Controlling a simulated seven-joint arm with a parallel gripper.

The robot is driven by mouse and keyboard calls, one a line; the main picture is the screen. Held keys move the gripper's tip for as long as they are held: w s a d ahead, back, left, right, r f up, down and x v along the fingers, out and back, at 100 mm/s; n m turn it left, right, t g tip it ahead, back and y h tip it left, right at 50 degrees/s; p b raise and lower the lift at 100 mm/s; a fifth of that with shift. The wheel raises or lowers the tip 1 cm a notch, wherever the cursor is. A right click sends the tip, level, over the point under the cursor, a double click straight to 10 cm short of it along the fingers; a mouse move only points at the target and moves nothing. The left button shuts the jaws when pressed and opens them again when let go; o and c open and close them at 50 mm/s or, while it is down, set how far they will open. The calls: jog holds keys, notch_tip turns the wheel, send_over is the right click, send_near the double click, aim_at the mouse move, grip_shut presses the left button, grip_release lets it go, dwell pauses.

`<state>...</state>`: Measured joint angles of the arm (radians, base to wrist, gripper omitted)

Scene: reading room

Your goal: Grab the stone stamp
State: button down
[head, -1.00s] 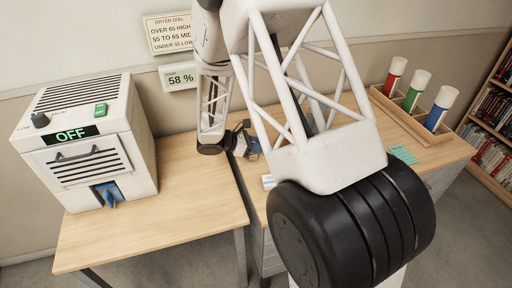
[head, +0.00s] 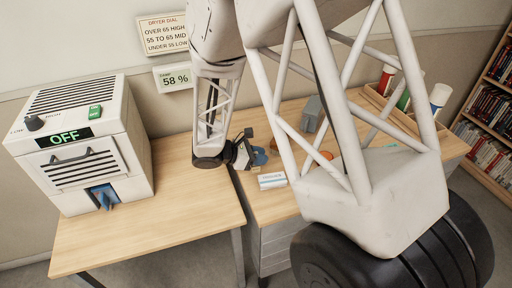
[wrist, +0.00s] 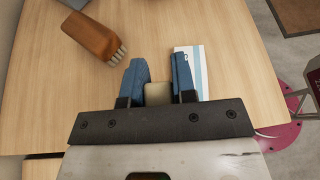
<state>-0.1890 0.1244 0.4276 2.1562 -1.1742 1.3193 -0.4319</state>
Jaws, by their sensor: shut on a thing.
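The stone stamp (wrist: 158,93), a small cream block, is between the two blue fingers of my gripper (wrist: 160,62) in the wrist view. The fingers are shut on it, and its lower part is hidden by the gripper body. In the head view my gripper (head: 257,156) is over the left end of the right-hand desk, just behind a white and blue card; the stamp cannot be made out there. Whether the stamp touches the desk I cannot tell.
The card (wrist: 190,68) lies close to the right finger. A brown brush (wrist: 92,36) lies up and left. The dryer (head: 80,145) reading OFF stands on the left table (head: 150,225). A grey object (head: 312,113) and tubes in a rack are farther right, partly behind my arm.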

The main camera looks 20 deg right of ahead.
jog(key=shift+s+a+r, duration=0.15)
jog(key=shift+s, duration=1.3)
jog(key=shift+s+a+r, duration=0.15)
jog(key=shift+s, duration=1.3)
jog(key=shift+s, duration=0.15)
